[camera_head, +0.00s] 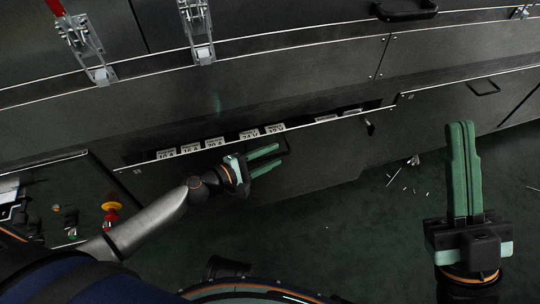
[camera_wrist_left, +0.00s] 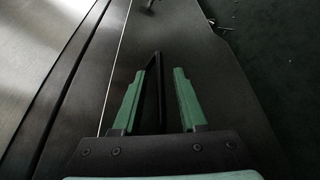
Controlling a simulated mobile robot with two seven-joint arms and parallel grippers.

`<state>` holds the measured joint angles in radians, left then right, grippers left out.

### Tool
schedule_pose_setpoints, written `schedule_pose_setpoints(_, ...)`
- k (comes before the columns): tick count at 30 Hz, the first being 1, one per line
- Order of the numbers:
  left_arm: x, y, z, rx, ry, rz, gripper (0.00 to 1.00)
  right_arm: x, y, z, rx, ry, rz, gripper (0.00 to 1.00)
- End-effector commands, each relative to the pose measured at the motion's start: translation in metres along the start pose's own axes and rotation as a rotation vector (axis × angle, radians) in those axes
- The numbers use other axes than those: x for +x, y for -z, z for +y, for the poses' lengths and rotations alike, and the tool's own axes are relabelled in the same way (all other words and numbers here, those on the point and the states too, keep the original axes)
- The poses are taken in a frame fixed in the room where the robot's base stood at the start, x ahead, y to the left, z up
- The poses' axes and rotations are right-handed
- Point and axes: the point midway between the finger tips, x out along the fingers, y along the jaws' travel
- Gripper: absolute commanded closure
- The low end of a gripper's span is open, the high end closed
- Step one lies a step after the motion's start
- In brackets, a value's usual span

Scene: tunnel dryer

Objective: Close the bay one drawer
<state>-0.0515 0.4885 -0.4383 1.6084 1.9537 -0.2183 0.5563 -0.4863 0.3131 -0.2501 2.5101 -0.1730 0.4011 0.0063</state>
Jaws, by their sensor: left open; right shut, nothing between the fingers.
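The dark drawer (camera_head: 310,160) in the middle stands partly open; I cannot tell whether it is marked bay one. A narrow gap along its top edge shows several white labels. Its black bar handle (camera_head: 286,143) is on the front panel. My left gripper (camera_head: 279,155) is open at this handle. In the left wrist view the handle (camera_wrist_left: 158,85) shows between the two green fingers of the left gripper (camera_wrist_left: 166,72); contact cannot be told. My right gripper (camera_head: 460,125) is shut and empty, over the floor at the right, apart from the drawer.
A black latch knob (camera_head: 370,127) sticks out near the drawer's right end. Another panel with a handle (camera_head: 484,88) is at the right. A red and yellow button (camera_head: 111,206) is at the lower left. Small white scraps (camera_head: 403,174) lie on the green floor.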

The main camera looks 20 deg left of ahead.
Motion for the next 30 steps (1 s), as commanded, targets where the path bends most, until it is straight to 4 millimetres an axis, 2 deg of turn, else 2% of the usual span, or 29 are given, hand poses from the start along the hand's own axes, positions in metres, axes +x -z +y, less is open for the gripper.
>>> schedule_pose_setpoints(7,0.0003,-0.0002,-0.0002,-0.001,0.000,0.000,0.60,0.0000,-0.0001,-0.0002,0.000,0.000,-0.001,1.00)
schedule_pose_setpoints(18,0.0000,-0.0002,-0.0002,-0.001,0.000,0.000,1.00,-0.0001,-0.0001,-0.0002,0.000,0.000,0.000,1.00)
schedule_pose_setpoints(30,-0.0001,-0.0002,-0.0002,0.000,0.000,0.000,1.00,0.0000,0.0000,-0.0002,0.000,0.000,0.000,1.00)
